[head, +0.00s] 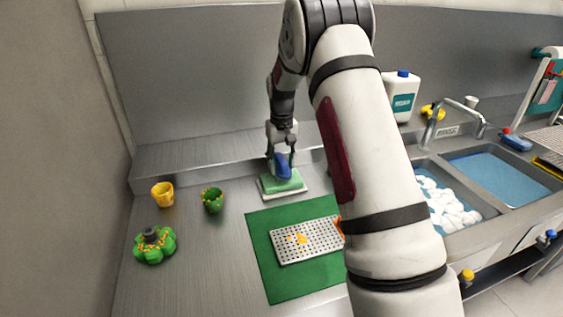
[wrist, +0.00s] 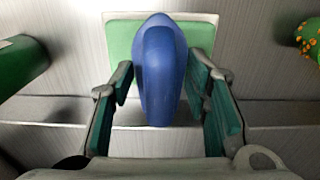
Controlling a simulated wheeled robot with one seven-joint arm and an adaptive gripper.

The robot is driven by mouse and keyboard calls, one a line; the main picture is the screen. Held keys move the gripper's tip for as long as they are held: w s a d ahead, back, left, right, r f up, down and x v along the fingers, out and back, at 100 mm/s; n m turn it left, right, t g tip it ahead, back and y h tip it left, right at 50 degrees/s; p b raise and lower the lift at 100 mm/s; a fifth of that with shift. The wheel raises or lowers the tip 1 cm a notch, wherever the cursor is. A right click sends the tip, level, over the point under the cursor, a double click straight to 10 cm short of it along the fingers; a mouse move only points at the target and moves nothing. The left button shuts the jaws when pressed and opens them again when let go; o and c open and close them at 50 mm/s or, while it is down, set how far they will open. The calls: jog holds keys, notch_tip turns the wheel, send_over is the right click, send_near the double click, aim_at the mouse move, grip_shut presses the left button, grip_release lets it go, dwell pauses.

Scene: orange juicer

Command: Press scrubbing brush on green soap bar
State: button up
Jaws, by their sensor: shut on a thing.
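The blue scrubbing brush (head: 282,166) is held upright by my gripper (head: 283,153) at the back of the counter. My gripper is shut on the brush. The green soap bar (head: 283,183) lies in a pale dish (head: 266,193) right under the brush. In the wrist view, the brush (wrist: 160,65) stands between the fingers of my gripper (wrist: 162,90), with the green soap bar (wrist: 122,42) behind it. The brush's underside is hidden, so I cannot tell whether it touches the soap.
A green mat (head: 278,285) with a perforated metal tray (head: 290,255) lies in front. A yellow cup (head: 162,195), a green cup (head: 212,201) and a green juicer part (head: 155,247) stand left. The sink with foam (head: 445,203) is right; a white bottle (head: 403,98) stands behind.

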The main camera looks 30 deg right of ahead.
aim_at(281, 158)
jog(key=shift+f, duration=0.5)
dwell(1.5)
jog(key=shift+r, duration=3.55)
